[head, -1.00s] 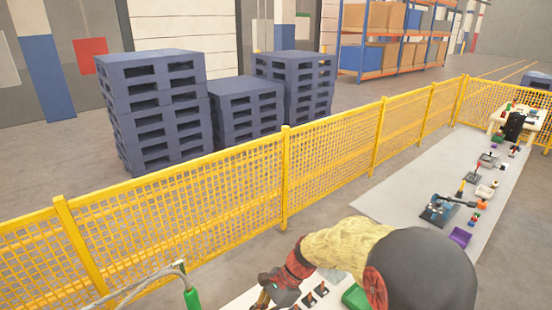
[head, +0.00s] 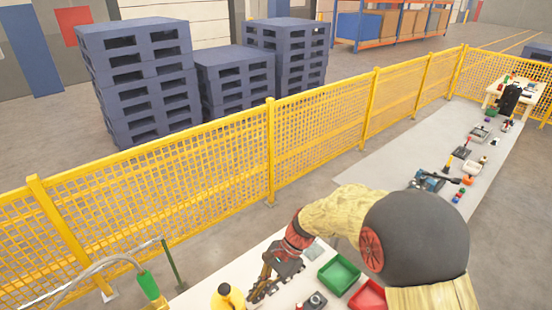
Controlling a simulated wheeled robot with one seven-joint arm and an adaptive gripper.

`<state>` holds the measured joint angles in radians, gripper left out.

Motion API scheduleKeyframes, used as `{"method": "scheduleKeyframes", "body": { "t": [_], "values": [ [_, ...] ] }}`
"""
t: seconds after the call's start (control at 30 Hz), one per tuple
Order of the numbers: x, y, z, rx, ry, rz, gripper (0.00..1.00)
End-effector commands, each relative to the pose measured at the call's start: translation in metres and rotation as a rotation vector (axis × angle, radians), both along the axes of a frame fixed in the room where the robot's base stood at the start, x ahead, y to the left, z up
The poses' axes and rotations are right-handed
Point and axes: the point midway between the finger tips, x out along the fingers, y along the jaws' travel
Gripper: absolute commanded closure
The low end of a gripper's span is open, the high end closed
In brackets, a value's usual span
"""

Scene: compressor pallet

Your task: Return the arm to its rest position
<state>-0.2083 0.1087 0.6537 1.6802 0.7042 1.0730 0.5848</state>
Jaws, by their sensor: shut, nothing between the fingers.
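My arm reaches in from the lower right of the head view, with a yellowish sleeve and a dark round joint. My gripper (head: 262,287) is at the end of the arm, low in the picture, over the near part of the pale work surface (head: 211,291). Its fingers point down and to the left and are shut with nothing held. They are small and partly lost against the dark items near them.
A green bin (head: 339,275) and a red bin (head: 368,297) lie right of my gripper. A yellow object (head: 227,297) stands close on its left. A yellow mesh fence (head: 320,140) runs behind the surface. Blue pallet stacks (head: 140,80) stand beyond it.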

Motion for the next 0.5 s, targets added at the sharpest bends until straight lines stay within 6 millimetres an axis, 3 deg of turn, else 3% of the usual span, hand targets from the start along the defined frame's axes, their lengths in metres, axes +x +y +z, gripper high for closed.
{"method": "scheduleKeyframes", "body": {
  "t": [0.13, 0.5],
  "values": [
    [-0.021, -0.025, -0.003, -0.031, -0.075, 0.151, 1.00],
    [-0.055, -0.097, 0.026, -0.121, -0.354, 0.495, 1.00]
  ]
}}
